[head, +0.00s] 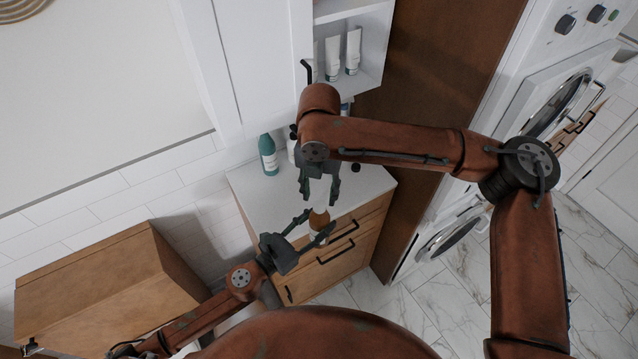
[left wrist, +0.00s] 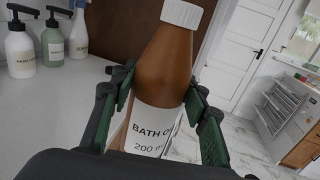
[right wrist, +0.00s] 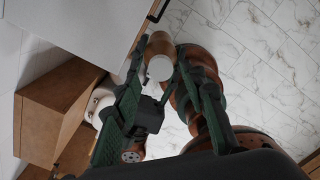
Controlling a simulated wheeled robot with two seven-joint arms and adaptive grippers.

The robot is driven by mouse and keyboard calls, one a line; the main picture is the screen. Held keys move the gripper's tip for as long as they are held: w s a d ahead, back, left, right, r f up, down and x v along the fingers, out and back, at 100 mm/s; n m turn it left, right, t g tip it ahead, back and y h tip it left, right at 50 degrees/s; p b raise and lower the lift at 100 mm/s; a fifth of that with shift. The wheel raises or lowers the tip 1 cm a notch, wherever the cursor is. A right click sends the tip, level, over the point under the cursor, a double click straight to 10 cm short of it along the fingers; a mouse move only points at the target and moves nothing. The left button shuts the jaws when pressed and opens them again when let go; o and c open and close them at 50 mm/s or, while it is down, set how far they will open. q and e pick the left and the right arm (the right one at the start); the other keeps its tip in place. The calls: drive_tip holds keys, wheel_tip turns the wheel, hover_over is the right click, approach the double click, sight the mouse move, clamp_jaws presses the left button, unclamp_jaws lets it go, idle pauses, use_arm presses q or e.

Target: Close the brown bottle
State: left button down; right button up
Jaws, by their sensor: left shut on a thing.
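The brown bottle (head: 317,219), with a white "BATH OIL" label, is held upright or slightly tilted in front of the counter. Its white cap (left wrist: 182,14) sits on its neck in the left wrist view; how tightly it is screwed on cannot be told. My left gripper (head: 311,234) is shut around the bottle's labelled body. My right gripper (head: 320,197) points down above the cap with its fingers apart. In the right wrist view the white cap (right wrist: 160,68) shows between those fingers, without clear contact. No right finger shows beside the cap in the left wrist view.
The white counter (head: 258,196) over wooden drawers holds a teal bottle (head: 268,155) and a small dark round thing (head: 356,168). Pump bottles (left wrist: 19,48) stand there too. A wooden cabinet (head: 95,285) is at left, washing machines (head: 455,235) at right.

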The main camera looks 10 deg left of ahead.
sight(319, 204)
drive_tip(key=shift+f, duration=1.85)
clamp_jaws()
